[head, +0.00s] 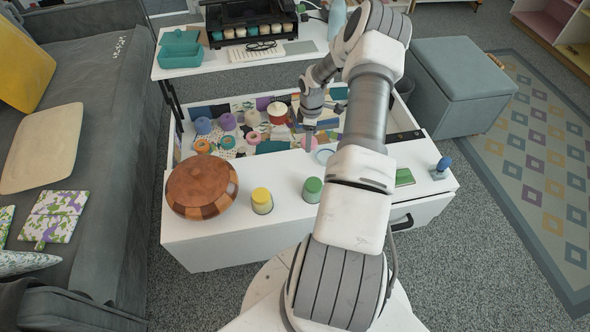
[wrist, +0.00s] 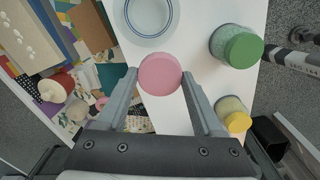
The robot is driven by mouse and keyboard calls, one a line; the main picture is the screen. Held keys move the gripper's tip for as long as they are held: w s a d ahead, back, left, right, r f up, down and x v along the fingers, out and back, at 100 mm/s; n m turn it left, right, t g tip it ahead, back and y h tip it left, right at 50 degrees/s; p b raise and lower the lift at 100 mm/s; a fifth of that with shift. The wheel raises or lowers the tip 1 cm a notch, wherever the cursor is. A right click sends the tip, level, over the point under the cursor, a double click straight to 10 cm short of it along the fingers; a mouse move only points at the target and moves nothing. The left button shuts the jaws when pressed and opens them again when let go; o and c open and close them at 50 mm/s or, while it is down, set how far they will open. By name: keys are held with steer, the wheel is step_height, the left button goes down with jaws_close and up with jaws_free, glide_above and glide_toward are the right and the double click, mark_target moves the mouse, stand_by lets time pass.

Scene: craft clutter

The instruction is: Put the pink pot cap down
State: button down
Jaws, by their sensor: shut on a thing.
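The round pink pot cap (wrist: 160,74) is between the two fingertips of my gripper (wrist: 160,78) in the wrist view, with its flat pink face towards the camera. My gripper is shut on it. The cap is over the white tabletop (wrist: 198,22), near the edge of the open compartment; I cannot tell whether it touches the surface. In the head view my arm reaches forward and my gripper (head: 311,132) points down at the compartment's near edge, with the cap small and hard to make out there.
A blue-rimmed white dish (wrist: 142,20) lies just beyond the cap. A green-lidded jar (head: 312,189) and a yellow-lidded jar (head: 262,200) stand on the near tabletop. A round wooden box (head: 201,187) stands left. The open compartment holds yarn and fabric. White tabletop between is bare.

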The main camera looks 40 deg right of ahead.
steer(key=b, duration=0.3)
glide_above(281, 167)
step_height(281, 167, down, 6)
steer(key=shift+f, duration=0.1)
steer(key=shift+f+b, duration=0.45)
steer(key=shift+f, duration=1.45)
steer(key=shift+f, duration=0.2)
steer(key=shift+c, duration=0.2)
jaws_free()
step_height(281, 167, up, 12)
steer(key=p, duration=0.3)
steer(key=shift+r, duration=0.2)
